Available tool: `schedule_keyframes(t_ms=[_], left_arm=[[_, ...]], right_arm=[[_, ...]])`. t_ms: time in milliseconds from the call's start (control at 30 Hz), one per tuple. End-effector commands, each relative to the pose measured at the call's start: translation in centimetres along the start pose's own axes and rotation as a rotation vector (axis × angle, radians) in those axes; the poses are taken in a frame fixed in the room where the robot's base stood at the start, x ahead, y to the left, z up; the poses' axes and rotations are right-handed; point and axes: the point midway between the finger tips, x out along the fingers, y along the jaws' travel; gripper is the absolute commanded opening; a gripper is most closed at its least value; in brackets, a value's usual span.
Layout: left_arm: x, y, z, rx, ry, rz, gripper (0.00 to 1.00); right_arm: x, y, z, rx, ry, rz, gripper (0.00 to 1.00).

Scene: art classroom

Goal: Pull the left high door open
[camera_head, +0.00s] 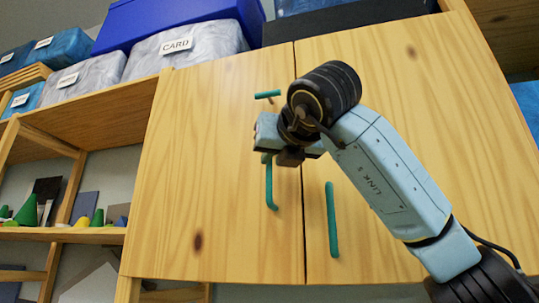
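The left door (200,170) of a light wooden cabinet looks closed, flush with the right door (400,75) along a centre seam. A green vertical handle (269,187) is on the left door near the seam; its upper end is hidden behind my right gripper. My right gripper (280,149) is in front of that upper end, its arm coming in from the lower right. I cannot tell whether its fingers touch or close around the handle. My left gripper is not in view.
A short horizontal green bar (268,94) is higher on the left door. The right door has its own green handle (332,220). Open shelves (80,236) with small cones stand at left. Bins, one labelled CARD (190,48), sit on top.

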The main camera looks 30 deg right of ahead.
Motion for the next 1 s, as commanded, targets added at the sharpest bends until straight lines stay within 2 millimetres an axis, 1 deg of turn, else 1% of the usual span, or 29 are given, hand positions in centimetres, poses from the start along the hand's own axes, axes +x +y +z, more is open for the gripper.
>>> schedule_keyframes(t_ms=[33, 100, 200, 300, 600, 667, 733, 1000], left_arm=[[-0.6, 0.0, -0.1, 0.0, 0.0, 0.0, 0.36], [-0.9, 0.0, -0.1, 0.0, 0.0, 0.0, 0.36], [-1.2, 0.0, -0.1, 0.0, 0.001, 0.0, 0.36], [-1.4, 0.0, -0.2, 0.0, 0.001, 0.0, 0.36], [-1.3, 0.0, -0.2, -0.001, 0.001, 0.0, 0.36], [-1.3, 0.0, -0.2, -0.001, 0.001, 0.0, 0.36], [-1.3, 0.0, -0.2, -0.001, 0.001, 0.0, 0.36], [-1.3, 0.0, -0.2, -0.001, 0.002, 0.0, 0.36]], right_arm=[[1.0, -0.1, 0.2, 0.001, 0.003, -0.002, 0.17], [2.0, -0.1, 0.2, 0.001, 0.002, -0.002, 0.17], [3.0, -0.1, 0.1, 0.001, 0.001, -0.001, 0.17], [3.5, -0.1, 0.1, 0.001, 0.0, -0.001, 0.17], [3.8, 0.0, 0.0, 0.001, -0.001, 0.0, 0.17], [3.8, 0.0, 0.0, 0.001, 0.0, 0.0, 0.1], [3.8, 0.0, 0.0, 0.0, 0.0, 0.0, 0.01], [3.7, 0.0, 0.0, 0.0, 0.0, 0.0, 0.0]])
